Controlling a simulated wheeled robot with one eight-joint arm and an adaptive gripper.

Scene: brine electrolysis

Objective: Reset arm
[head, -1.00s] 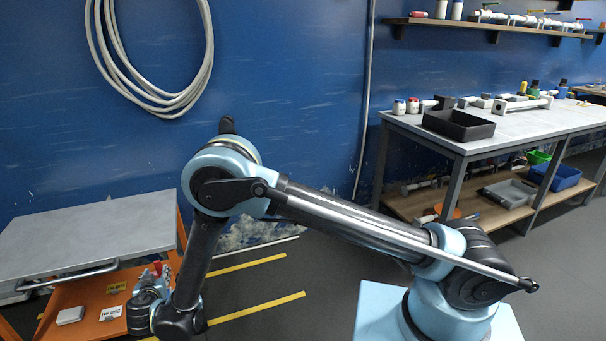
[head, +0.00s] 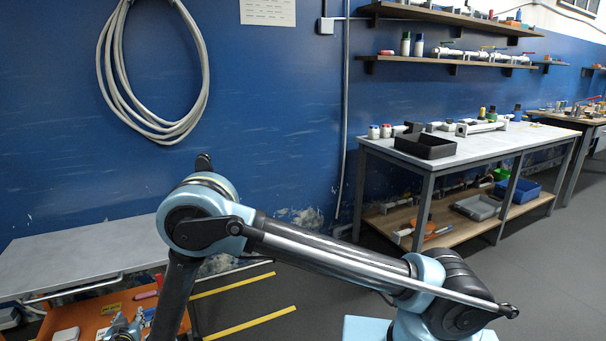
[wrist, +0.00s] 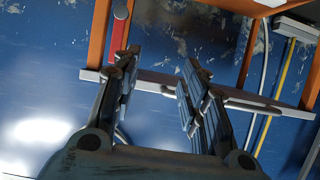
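My gripper (wrist: 158,80) shows in the wrist view with its two fingers apart and nothing between them. Behind the fingers are an orange frame (wrist: 98,38) with a pale crossbar and the blue wall. In the head view my arm is bent, with its forearm hanging down at the lower left beside the orange cart (head: 95,312). The gripper end is mostly cut off by the bottom edge there.
The cart's grey top (head: 75,255) is left of my arm. A workbench (head: 480,140) with a black tray (head: 425,146) and bottles stands at right, under wall shelves (head: 450,18). A coiled hose (head: 150,133) hangs on the blue wall. Grey floor is clear at lower right.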

